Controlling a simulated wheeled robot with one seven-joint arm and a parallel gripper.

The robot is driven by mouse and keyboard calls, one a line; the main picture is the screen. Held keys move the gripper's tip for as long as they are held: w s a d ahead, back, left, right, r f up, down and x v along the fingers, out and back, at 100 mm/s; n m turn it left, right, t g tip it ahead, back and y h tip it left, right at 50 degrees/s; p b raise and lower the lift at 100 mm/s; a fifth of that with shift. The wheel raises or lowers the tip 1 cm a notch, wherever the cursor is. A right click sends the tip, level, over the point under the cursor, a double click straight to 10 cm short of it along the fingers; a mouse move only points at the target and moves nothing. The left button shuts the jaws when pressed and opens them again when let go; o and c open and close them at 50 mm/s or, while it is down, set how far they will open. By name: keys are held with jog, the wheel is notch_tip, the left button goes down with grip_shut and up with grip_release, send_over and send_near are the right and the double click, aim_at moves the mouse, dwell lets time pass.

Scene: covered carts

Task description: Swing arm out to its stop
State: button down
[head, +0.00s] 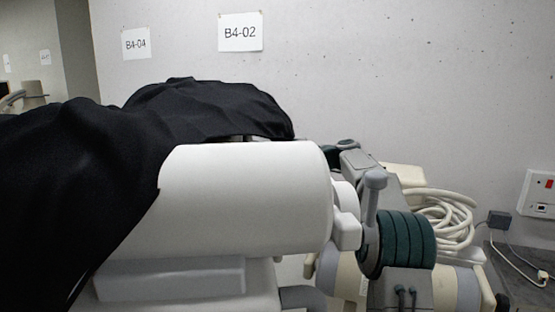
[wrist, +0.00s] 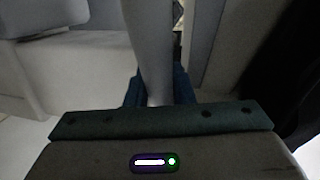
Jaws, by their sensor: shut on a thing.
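In the wrist view my gripper (wrist: 158,92) is shut on a smooth grey bar (wrist: 150,45), with a dark teal pad showing on each side of it. The bar runs up and away from the jaws. I take it to be part of the swing arm, but its far end is out of the picture. In the head view a grey post with a rounded top (head: 374,195) stands beside a dark green ribbed drum (head: 405,245). I cannot make out my gripper in the head view. A large white cylinder (head: 240,200) hides much of the middle there.
A black cloth (head: 70,200) covers the left side and the top behind the cylinder. Coiled pale hose (head: 445,215) lies at the right. A wall box (head: 540,195) with cables is at the far right. Signs B4-04 (head: 136,43) and B4-02 (head: 240,32) hang on the wall.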

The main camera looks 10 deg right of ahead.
jog(key=shift+s+a+f, duration=0.2)
jog(key=shift+a+f, duration=0.2)
jog(key=shift+a, duration=0.05)
jog(key=c, duration=1.3)
grip_release()
jog(key=shift+a+g, duration=0.15)
jog(key=shift+g, duration=0.15)
jog(key=shift+o, duration=0.2)
jog(key=shift+a+r, duration=0.1)
jog(key=shift+a, duration=0.2)
jog(key=shift+w+v, duration=0.2)
jog(key=shift+v, duration=0.75)
jog(key=b+v, duration=0.3)
jog(key=v, duration=0.9)
jog(key=shift+s, duration=0.3)
